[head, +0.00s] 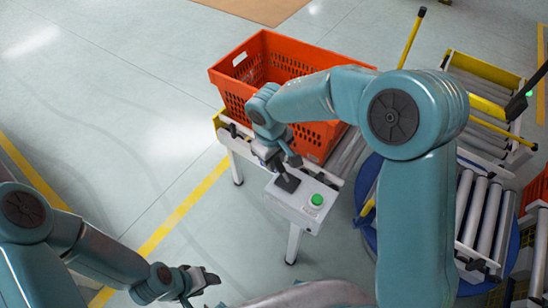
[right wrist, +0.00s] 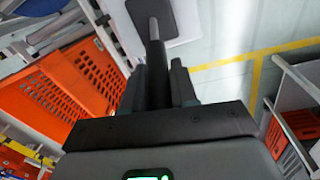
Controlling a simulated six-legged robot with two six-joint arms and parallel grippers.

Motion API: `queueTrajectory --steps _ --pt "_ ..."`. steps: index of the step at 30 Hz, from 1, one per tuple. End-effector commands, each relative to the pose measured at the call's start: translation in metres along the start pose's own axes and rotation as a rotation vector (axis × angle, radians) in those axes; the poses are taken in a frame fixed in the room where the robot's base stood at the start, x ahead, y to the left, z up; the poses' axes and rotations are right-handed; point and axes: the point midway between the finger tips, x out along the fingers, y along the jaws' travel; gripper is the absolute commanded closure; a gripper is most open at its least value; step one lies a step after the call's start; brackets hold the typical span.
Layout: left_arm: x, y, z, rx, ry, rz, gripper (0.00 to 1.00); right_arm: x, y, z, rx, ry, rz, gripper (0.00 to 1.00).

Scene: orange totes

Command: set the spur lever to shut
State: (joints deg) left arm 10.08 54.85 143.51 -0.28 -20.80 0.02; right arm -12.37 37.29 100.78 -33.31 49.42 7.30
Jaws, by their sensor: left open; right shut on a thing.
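A pale control box (head: 302,205) stands in front of the orange tote in the head view, with a green button and a black plate (head: 287,183) on top. My right gripper (head: 283,163) is over that plate, shut on a dark lever that rises from it. My left gripper (head: 204,287) is open and empty, low at the left over the floor.
An orange tote (head: 232,93) sits on a roller conveyor behind the box. Right of my right arm are a blue round base (head: 368,185), more rollers (head: 480,215) and a yellow arm with a black end (head: 516,106). The floor at left is clear.

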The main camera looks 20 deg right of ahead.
Motion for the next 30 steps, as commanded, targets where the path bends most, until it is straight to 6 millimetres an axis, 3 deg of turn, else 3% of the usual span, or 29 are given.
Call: queueTrajectory --steps 18,30 --pt "0.078 -0.028 -0.002 0.000 0.000 0.000 0.49 -0.008 0.007 0.024 0.039 0.363 -0.056 1.00" --pt "0.098 -0.035 -0.002 0.000 0.000 0.000 0.49 -0.016 0.010 0.035 0.051 0.505 -0.080 1.00"
